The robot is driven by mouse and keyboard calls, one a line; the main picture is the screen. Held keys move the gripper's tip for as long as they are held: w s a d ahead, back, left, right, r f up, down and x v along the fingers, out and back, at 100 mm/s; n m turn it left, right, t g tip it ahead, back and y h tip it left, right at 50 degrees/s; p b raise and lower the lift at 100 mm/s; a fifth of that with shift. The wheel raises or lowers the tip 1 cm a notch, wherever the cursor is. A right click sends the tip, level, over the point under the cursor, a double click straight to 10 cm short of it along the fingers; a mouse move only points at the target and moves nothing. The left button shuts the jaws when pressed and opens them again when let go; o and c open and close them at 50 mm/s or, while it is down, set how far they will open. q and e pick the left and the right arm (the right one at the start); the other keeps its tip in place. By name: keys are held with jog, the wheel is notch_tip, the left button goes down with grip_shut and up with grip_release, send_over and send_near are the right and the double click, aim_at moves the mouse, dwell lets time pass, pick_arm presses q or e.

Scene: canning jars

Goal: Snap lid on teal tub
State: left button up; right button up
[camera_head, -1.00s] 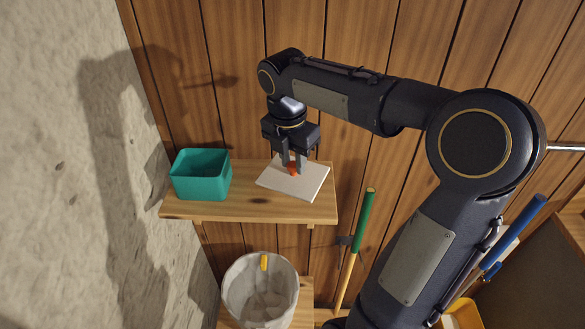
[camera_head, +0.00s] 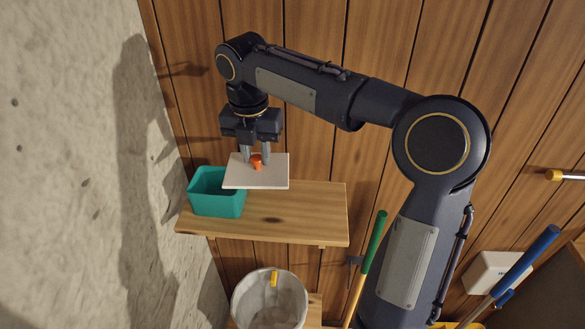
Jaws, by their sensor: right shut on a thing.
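The teal tub (camera_head: 216,203) stands open at the left end of the wooden shelf. The white square lid (camera_head: 270,179) has an orange knob (camera_head: 257,163) in its middle. My right gripper (camera_head: 256,160) is shut on the knob and holds the lid roughly level above the shelf. In the picture the lid's left part overlaps the tub's right side; whether they touch, I cannot tell. The tub's right rim is partly hidden behind the lid. My left gripper is not in view.
The shelf (camera_head: 300,215) is bare to the right of the tub. A grey stone wall (camera_head: 60,180) rises close at the left. Below are a pale bin (camera_head: 252,306) and a green-handled tool (camera_head: 374,240). A blue-handled tool (camera_head: 527,258) leans at the right.

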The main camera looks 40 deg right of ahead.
jog(key=w+a+n+p, duration=0.3)
jog(key=w+a+n, duration=0.25)
jog(key=w, duration=0.55)
notch_tip(320, 180, down, 8)
jog(key=shift+w+a+r+b, duration=0.2)
jog(key=shift+w+a+b, duration=0.15)
jog(key=shift+w, duration=0.05)
jog(key=shift+m+p, duration=0.25)
jog(key=shift+p, duration=0.3)
dwell(0.8)
jog(key=shift+f, duration=0.15)
dwell(1.0)
jog(key=o, duration=1.5)
